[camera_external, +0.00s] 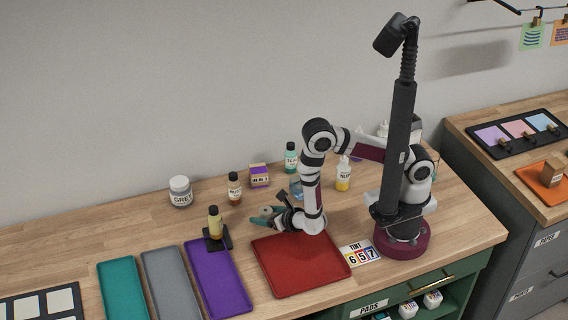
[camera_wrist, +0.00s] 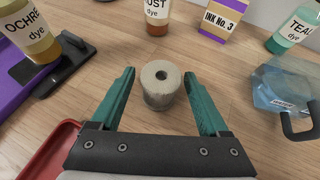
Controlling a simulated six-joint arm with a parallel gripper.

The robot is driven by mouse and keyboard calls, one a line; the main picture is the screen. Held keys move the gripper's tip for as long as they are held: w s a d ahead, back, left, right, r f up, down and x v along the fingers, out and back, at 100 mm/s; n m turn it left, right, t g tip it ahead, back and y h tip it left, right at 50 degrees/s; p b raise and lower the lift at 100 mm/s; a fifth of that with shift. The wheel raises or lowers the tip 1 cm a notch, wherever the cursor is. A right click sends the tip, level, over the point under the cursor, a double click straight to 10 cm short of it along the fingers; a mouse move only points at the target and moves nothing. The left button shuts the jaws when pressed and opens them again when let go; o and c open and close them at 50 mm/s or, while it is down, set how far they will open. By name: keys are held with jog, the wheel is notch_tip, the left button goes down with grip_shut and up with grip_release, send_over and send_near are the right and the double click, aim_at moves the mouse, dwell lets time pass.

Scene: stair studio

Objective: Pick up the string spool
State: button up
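The string spool (camera_wrist: 160,88) is a pale grey-beige cylinder with a dark hole in its top. It stands upright on the wooden bench in the wrist view. My gripper (camera_wrist: 160,73) is open, with one teal finger to the left of the spool and one to the right. Gaps show between the spool and both fingers, and the spool seems to be at or just beyond the finger span. In the external view my gripper (camera_external: 265,214) is low over the bench, behind the red tray. I cannot make out the spool there.
A red tray (camera_external: 299,270) lies in front of my gripper. An ochre dye bottle (camera_external: 215,224) stands on a dark holder to the left. A clear blue jug (camera_wrist: 283,88) is close on the right. A rust bottle (camera_external: 235,190) and an ink box (camera_external: 259,176) stand behind.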

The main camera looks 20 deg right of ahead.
grip_shut()
